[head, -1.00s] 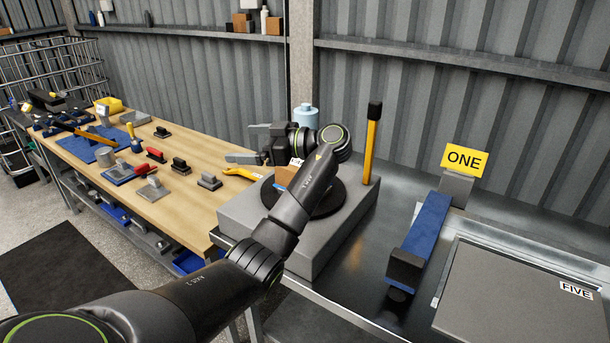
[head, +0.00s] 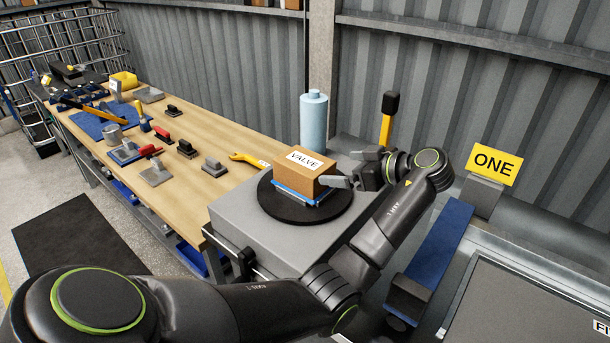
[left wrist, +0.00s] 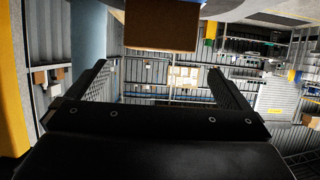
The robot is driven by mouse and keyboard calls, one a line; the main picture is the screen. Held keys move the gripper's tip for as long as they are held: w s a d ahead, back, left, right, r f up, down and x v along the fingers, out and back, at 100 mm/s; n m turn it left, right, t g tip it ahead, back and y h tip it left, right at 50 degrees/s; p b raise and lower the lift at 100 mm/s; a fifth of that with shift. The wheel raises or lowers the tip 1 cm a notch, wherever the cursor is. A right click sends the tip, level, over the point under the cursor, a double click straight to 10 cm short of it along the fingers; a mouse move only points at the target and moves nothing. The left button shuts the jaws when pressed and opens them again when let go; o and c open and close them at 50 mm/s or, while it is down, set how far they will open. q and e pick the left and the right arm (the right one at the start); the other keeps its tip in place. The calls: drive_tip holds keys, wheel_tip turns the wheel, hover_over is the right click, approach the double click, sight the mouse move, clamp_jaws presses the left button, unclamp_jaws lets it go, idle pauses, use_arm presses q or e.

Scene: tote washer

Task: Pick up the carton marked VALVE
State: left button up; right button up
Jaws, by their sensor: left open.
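The brown carton (head: 293,183) marked VALVE on its white top label sits on a thin blue piece on a black round plate (head: 272,208). The plate lies on a grey block (head: 235,217). My left gripper (head: 346,169) is open and empty just right of the carton, its fingers pointing left; the near finger overlaps the carton's right edge, and I cannot tell if they touch. In the left wrist view the carton (left wrist: 160,28) shows at the top centre, beyond the open fingers and not between them. My right gripper is not in view.
A light-blue bottle (head: 314,122) stands behind the carton. A yellow handle with a black top (head: 389,108) rises behind my left gripper. A wooden bench (head: 215,125) with several tools stretches left. A yellow ONE sign (head: 493,165) and a blue bar (head: 437,245) are at right.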

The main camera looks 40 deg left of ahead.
sight(311, 163)
use_arm(q)
drive_tip(key=x, duration=0.4)
drive_tip(key=shift+w+a+f, duration=0.15)
drive_tip(key=shift+a, duration=0.15)
drive_tip(key=shift+a+b, duration=0.2)
drive_tip(key=shift+b, duration=0.1)
drive_tip(key=shift+a+f, duration=0.1)
drive_tip(key=shift+a, duration=0.1)
drive_tip(key=x, duration=0.5)
drive_tip(key=shift+a+r, duration=0.1)
drive_tip(key=shift+r, duration=0.15)
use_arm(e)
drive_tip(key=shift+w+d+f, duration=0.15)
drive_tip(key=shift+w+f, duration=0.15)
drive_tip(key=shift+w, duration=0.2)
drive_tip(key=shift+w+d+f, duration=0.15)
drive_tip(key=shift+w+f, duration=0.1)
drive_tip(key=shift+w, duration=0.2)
use_arm(q)
drive_tip(key=shift+c, duration=0.4)
drive_tip(key=c, duration=1)
drive_tip(key=shift+r, duration=0.1)
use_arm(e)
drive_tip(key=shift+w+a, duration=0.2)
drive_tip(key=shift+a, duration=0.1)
